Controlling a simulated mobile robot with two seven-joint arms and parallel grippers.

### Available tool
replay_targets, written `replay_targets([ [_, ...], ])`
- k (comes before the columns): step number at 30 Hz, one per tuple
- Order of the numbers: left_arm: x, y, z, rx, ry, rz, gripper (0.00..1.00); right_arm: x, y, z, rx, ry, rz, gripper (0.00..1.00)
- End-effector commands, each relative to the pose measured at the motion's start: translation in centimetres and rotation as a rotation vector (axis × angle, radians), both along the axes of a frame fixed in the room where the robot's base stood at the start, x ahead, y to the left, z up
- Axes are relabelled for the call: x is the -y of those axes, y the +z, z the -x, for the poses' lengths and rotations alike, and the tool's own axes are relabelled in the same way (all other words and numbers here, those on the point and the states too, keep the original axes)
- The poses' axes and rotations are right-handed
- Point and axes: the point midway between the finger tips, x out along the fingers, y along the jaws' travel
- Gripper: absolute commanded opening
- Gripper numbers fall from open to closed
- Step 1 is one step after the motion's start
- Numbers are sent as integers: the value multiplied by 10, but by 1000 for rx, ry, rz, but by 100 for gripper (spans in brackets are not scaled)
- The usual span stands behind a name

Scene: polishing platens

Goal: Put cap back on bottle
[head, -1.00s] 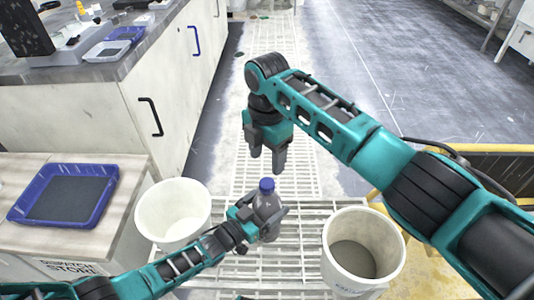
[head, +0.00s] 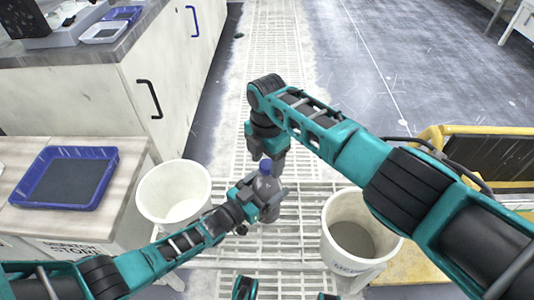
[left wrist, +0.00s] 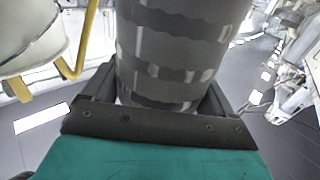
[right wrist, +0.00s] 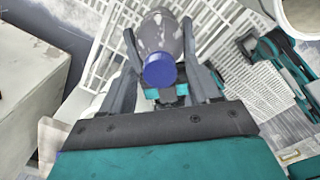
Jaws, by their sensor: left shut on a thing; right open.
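A grey bottle (head: 267,187) stands upright with a blue cap (head: 265,167) at its top. My left gripper (head: 268,199) is shut on the bottle's body from the left. In the left wrist view the bottle's banded grey side (left wrist: 175,55) fills the space between the fingers. My right gripper (head: 268,158) points down at the bottle's top and is open. In the right wrist view the cap (right wrist: 160,70) lies between the spread fingers, with gaps to them, in line with the bottle (right wrist: 160,33). Whether the cap is seated on the neck is hidden.
A white bucket (head: 143,192) stands left of the bottle and another (head: 328,240) to the right. A blue-rimmed tray (head: 112,160) lies on the counter at the left. White floor grating (head: 285,75) runs below and behind. A yellow-framed platform (head: 440,135) is at the right.

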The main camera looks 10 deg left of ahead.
Motion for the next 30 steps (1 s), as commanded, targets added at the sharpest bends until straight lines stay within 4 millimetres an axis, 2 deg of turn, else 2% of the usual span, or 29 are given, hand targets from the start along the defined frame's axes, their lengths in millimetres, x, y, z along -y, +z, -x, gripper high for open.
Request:
replay_targets([
  [6, 0, 0, 0, 0, 0, 0, 1, 0, 0, 0, 0, 1, 0, 60],
  [24, 0, 0, 0, 0, 0, 0, 1, 0, 0, 0, 0, 0, 0, 3],
  [30, 0, 0, 0, 0, 0, 0, 1, 0, 0, 1, -2, -89, -1, 2],
])
